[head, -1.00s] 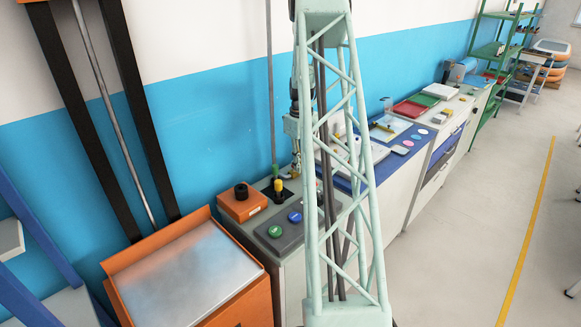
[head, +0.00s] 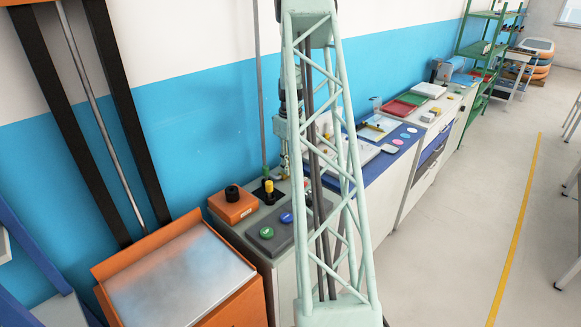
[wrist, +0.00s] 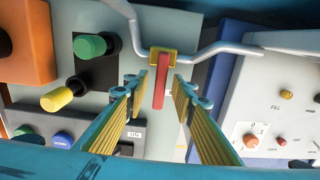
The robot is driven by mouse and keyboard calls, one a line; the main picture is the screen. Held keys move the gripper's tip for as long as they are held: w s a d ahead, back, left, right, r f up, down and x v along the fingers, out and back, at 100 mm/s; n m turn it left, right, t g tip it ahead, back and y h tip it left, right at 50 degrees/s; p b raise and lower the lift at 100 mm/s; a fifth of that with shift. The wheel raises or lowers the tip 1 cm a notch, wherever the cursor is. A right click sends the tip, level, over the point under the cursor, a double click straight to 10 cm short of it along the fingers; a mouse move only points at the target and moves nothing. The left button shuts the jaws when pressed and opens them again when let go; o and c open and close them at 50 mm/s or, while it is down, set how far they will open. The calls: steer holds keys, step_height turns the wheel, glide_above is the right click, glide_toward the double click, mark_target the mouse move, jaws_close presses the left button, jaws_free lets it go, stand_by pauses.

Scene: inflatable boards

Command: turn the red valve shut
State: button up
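The red valve handle (wrist: 160,88) shows in the wrist view as a narrow lever. It extends toward me from a yellow valve body (wrist: 171,57) on a grey pipe (wrist: 210,52). My gripper (wrist: 160,82) is open, with one finger on each side of the red handle. Gaps show between the handle and both fingers. In the head view I cannot make out the red handle.
Left of the valve in the wrist view are a green knob (wrist: 90,46), a yellow knob (wrist: 57,99) and a blue button (wrist: 63,140). A white panel with small knobs (wrist: 275,100) lies right. An orange box (head: 232,205) stands on the counter in the head view.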

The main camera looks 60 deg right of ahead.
step_height(320, 180, up, 12)
stand_by(0.9)
stand_by(0.3)
stand_by(0.4)
